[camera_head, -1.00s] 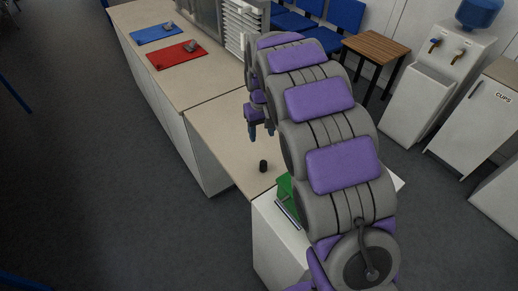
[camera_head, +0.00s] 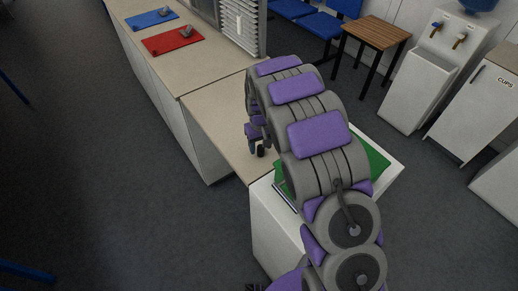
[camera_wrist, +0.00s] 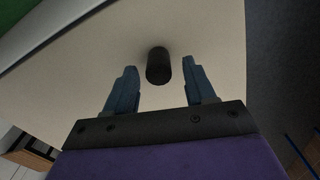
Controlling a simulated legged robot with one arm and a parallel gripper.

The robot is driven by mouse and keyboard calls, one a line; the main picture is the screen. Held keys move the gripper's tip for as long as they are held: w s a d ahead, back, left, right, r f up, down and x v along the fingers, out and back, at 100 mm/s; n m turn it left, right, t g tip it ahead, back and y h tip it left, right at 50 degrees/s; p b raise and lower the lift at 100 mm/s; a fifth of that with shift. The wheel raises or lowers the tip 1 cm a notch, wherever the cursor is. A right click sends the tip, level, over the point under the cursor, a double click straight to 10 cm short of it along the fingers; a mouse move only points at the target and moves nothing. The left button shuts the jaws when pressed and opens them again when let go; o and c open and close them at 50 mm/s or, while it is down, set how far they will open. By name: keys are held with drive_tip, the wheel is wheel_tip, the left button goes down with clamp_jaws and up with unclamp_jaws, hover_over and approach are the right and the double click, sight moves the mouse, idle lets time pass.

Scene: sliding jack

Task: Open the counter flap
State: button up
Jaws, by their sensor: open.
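The counter flap (camera_head: 214,112) is a beige panel lying flat between the long counter and a white cabinet. A short black knob (camera_wrist: 158,66) stands on the flap near its end by the cabinet. In the head view the knob (camera_head: 261,152) is partly covered by my gripper (camera_head: 257,147). In the wrist view my gripper (camera_wrist: 160,74) is open, with one blue finger on each side of the knob's line. The knob is just ahead of the fingertips, and I cannot tell whether they touch it.
The long counter (camera_head: 150,75) carries a blue mat (camera_head: 152,18) and a red mat (camera_head: 173,41) with small grey items. A white cabinet (camera_head: 270,225) with a green mat (camera_head: 376,160) stands beside the flap. A wooden table (camera_head: 376,32) stands behind.

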drive_tip(key=shift+d+f, duration=0.4)
drive_tip(key=shift+f, duration=0.45)
drive_tip(key=shift+a, duration=0.6)
drive_tip(key=shift+c, duration=0.8)
drive_tip(key=shift+d, duration=0.35)
drive_tip(key=c, duration=0.6)
drive_tip(key=shift+a, duration=0.1)
clamp_jaws()
